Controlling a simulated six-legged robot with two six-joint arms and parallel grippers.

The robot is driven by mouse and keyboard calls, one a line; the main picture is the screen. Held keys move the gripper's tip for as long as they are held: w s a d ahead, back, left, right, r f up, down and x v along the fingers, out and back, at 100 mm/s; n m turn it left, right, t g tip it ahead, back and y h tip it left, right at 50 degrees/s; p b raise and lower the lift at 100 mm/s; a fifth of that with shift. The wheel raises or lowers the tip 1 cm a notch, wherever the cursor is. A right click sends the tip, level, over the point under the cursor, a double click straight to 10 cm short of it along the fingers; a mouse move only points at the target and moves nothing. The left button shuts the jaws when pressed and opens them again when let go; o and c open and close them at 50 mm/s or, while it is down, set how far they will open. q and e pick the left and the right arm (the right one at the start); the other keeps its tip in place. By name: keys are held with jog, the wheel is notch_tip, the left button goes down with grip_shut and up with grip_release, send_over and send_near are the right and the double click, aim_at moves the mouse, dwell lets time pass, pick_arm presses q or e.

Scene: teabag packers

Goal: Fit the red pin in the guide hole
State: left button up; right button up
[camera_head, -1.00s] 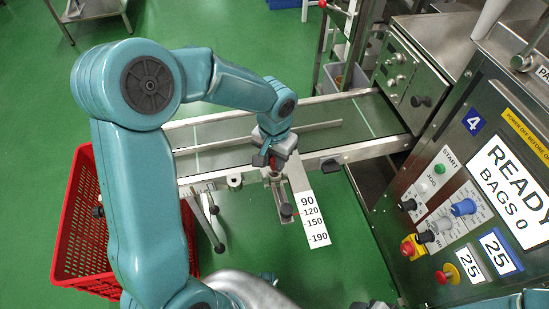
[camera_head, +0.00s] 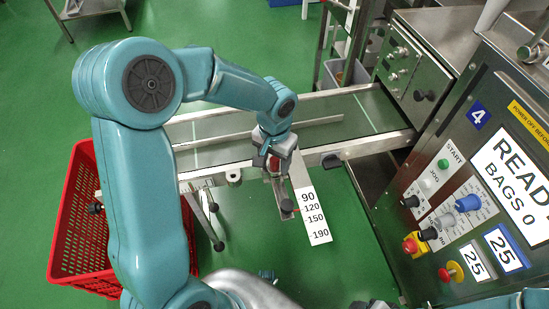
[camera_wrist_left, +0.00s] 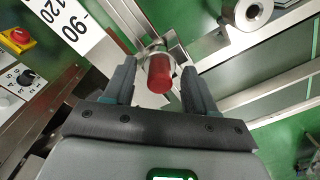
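The red pin (camera_wrist_left: 160,74) is a short red cylinder in the left wrist view, with a silvery metal piece (camera_wrist_left: 156,50) at its far end. My left gripper (camera_wrist_left: 159,82) has one finger on each side of the pin, with a narrow gap visible on both sides. In the head view my left gripper (camera_head: 275,158) is over the steel bracket by the scale plate (camera_head: 313,215), and a bit of red shows under it. The guide hole is not visible; I cannot tell how deep the pin sits.
A black knob (camera_head: 287,206) is on the bracket beside the scale. The conveyor (camera_head: 225,150) runs behind my gripper. A red crate (camera_head: 75,235) stands at the left, and the control panel (camera_head: 455,205) is at the right. A round metal part (camera_wrist_left: 245,12) is nearby.

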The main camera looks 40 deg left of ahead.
aim_at(274, 160)
pick_arm(q)
jog(key=shift+r, duration=0.1)
notch_tip(274, 160, up, 16)
jog(key=p, duration=0.3)
jog(key=shift+r, duration=0.1)
dwell(0.6)
